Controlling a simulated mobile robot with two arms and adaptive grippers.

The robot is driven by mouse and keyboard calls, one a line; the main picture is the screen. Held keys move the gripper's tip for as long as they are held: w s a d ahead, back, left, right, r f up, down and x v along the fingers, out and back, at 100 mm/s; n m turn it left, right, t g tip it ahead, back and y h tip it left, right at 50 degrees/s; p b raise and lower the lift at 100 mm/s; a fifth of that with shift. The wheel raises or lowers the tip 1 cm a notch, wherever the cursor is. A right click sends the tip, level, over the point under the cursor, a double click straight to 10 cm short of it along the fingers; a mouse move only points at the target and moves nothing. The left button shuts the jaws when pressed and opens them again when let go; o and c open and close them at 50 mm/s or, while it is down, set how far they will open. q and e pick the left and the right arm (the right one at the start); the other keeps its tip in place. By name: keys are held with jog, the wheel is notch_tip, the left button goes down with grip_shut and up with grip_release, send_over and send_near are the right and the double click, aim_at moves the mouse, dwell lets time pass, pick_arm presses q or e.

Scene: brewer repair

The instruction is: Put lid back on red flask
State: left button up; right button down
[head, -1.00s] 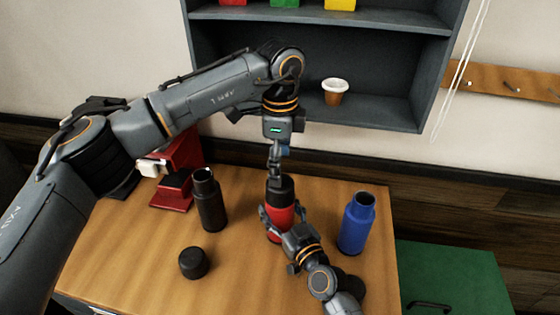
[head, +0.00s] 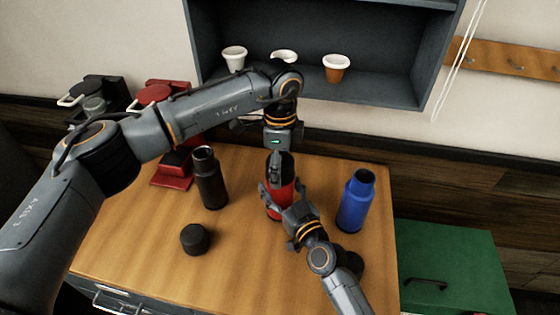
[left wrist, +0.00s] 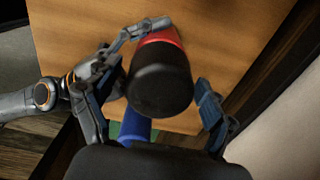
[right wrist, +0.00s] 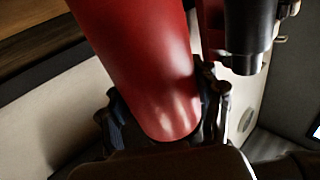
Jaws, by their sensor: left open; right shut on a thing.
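The red flask (head: 275,205) stands upright on the table, with its black lid (left wrist: 160,85) on top. I cannot tell whether the lid is fully seated. My right gripper (right wrist: 165,115) is shut around the red body, which fills the right wrist view (right wrist: 140,55). My left gripper (left wrist: 157,97) is directly above the flask and open, with its fingers on either side of the lid. In the head view the left fingers partly hide the lid.
An open black flask (head: 210,180) stands left of the red one, with a loose black lid (head: 195,238) in front. An open blue flask (head: 356,202) stands close on the right. Red brewer parts (head: 172,168) are at the back left.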

pick_arm(q)
jog(key=c, duration=1.2)
jog(key=m, duration=0.7)
jog(key=shift+m, duration=0.3)
jog(key=m, duration=0.5)
jog(key=shift+m, duration=0.4)
jog(key=o, duration=1.3)
jog(key=shift+r, duration=0.1)
